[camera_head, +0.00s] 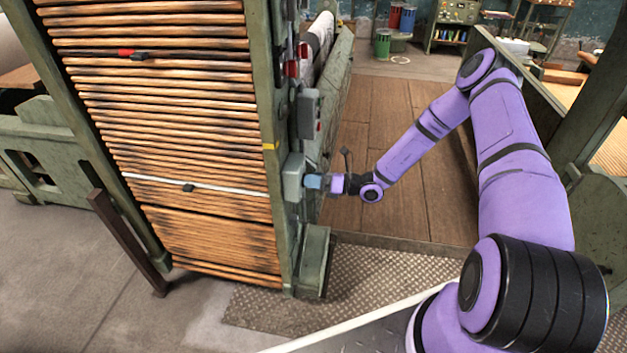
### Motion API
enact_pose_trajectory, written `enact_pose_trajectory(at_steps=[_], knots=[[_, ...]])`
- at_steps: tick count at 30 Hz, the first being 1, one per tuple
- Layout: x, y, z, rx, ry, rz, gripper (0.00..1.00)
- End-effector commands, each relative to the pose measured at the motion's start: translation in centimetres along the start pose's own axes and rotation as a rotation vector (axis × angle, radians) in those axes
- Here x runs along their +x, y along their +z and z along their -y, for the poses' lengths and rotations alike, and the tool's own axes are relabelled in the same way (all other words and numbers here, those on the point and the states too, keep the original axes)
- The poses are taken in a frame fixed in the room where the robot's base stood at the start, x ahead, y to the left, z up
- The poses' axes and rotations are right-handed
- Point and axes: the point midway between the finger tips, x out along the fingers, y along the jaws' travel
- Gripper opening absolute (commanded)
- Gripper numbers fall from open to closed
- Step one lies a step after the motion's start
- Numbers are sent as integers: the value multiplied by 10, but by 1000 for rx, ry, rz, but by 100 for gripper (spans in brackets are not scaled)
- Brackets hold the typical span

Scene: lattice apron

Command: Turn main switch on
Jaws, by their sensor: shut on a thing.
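A grey box (292,176) is mounted low on the side of the green machine post, and I take it to be the main switch. My gripper (310,182) reaches it from the right, with its bluish tips against the box's right side. The gripper is shut on a part of the switch. The tips and the box face hide that part, so I cannot tell its position.
A taller grey box (308,113) with a red part sits above on the same green post (270,100). A slatted wooden panel (170,120) is to the left. Open plank floor (400,215) lies under my forearm. Red, blue and green bins stand far back.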

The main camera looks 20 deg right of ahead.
Motion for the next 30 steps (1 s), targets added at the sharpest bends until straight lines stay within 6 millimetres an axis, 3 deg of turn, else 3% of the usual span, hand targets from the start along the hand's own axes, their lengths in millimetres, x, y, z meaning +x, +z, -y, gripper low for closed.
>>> enact_pose_trajectory(at_steps=[18, 30], knots=[[-1, -2, 3, 580, -2, -1, 51], [-1, -3, 4, 868, -3, -1, 51]])
